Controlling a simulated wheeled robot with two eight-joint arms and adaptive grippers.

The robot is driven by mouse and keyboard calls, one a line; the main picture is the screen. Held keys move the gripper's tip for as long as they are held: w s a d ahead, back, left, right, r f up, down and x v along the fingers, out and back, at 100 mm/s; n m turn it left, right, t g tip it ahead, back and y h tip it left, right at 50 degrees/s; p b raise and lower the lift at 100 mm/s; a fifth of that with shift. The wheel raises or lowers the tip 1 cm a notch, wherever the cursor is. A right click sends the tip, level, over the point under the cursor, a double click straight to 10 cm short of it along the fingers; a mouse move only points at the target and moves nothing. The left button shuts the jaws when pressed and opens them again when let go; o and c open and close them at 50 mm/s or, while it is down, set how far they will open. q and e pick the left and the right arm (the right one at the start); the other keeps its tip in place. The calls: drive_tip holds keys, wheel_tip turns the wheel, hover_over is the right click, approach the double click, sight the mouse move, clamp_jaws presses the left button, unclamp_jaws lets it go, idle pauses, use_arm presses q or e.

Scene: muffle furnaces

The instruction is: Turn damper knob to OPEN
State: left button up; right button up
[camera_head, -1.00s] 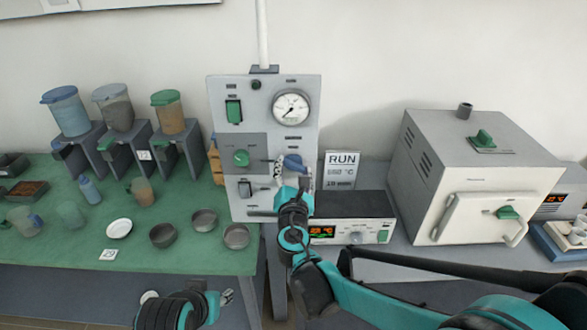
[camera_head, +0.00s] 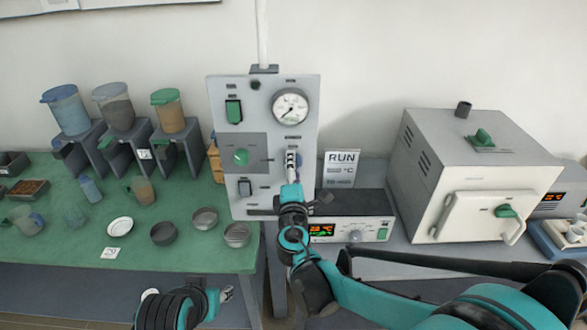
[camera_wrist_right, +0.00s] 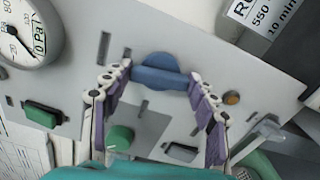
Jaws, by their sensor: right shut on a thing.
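A round blue knob with a raised grip bar (camera_wrist_right: 160,74) is on the grey control panel (camera_head: 222,190), below the dial gauge. Its labels are too small to read. My right gripper (camera_head: 292,160) is at this knob and hides most of it in the head view. In the right wrist view the two fingers of my right gripper (camera_wrist_right: 160,80) are shut on the ends of the bar. My left gripper (camera_head: 226,294) is low at the front, away from the panel, and its finger opening is too small to judge.
A green knob (camera_head: 241,157), a green switch (camera_head: 234,111) and a gauge (camera_head: 290,107) share the panel. A controller box (camera_head: 345,230) and a RUN sign (camera_head: 341,168) stand to its right, then a white furnace (camera_head: 440,165). Dishes and jars fill the green table (camera_head: 75,245).

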drive_tip(key=shift+m, duration=0.9)
drive_tip(key=o, duration=1.2)
drive_tip(key=shift+c, duration=0.2)
drive_tip(key=s, duration=1.2)
